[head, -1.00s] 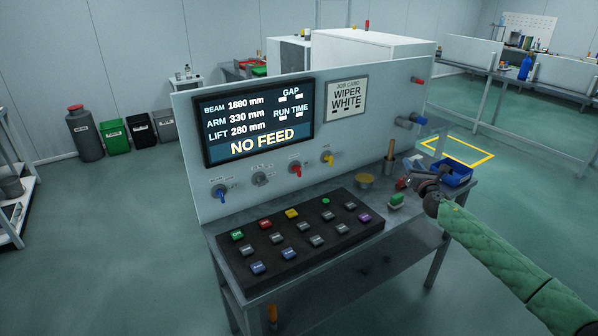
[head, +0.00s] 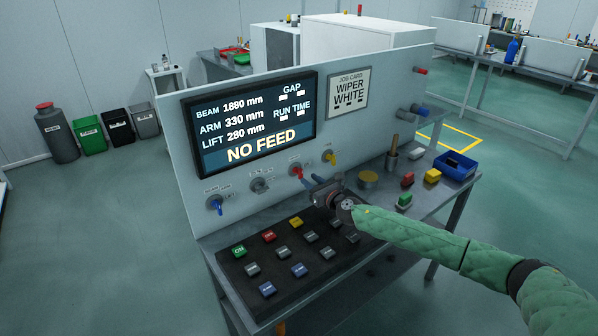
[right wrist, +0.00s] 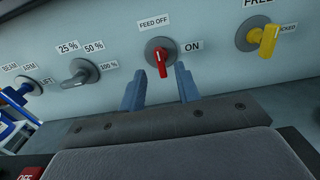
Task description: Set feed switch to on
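The feed switch (head: 296,170) is a red lever knob on a round grey base on the upright panel, below the screen. In the right wrist view the red knob (right wrist: 161,62) stands close to upright, with the label FEED OFF above it and ON to its right. My right gripper (head: 312,181) is in front of the panel, just below and right of the switch. My left gripper is not in view.
The screen (head: 250,125) reads NO FEED. A yellow switch (head: 330,158) is right of the red one; grey (head: 260,185) and blue (head: 215,204) switches are left. A button console (head: 255,300) lies below my right arm. A blue bin (head: 456,167) stands at the bench's right.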

